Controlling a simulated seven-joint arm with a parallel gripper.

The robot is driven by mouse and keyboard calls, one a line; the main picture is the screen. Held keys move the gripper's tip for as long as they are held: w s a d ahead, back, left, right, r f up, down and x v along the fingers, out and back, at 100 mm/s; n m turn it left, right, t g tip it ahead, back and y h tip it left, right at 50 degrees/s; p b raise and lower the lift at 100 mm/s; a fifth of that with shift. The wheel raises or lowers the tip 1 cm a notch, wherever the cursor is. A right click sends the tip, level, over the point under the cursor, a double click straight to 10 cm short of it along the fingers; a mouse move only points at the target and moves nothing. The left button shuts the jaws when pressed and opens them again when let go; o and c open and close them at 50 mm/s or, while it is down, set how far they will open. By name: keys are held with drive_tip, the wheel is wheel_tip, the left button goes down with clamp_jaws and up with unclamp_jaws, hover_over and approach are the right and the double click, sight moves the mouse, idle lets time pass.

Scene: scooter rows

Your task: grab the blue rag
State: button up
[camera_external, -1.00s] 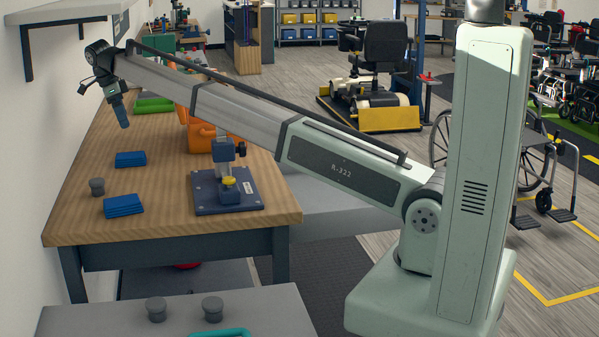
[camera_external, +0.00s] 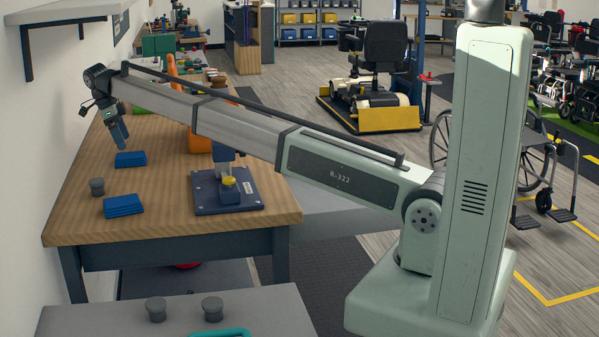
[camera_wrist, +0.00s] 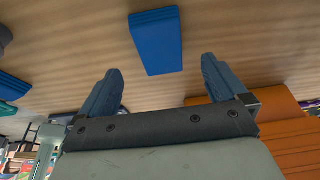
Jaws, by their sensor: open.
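Two folded blue rags lie flat on the wooden bench. The far one (camera_external: 130,159) shows in the wrist view (camera_wrist: 157,42) just beyond and between my fingertips. The nearer one (camera_external: 123,206) also shows at the left edge of the wrist view (camera_wrist: 12,86). My gripper (camera_external: 121,146) points down close to the far rag, at its back edge in the external view. In the wrist view, its two blue fingers (camera_wrist: 160,66) are spread apart with nothing between them. Whether a fingertip touches the rag cannot be told.
A blue fixture with a yellow knob (camera_external: 228,190) is to the right. An orange object (camera_external: 200,140) is partly behind my arm. A wall borders the left.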

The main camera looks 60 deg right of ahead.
sight(121, 154)
drive_tip(key=shift+x, duration=2.8)
drive_tip(key=shift+f, duration=0.2)
drive_tip(key=c, duration=1.1)
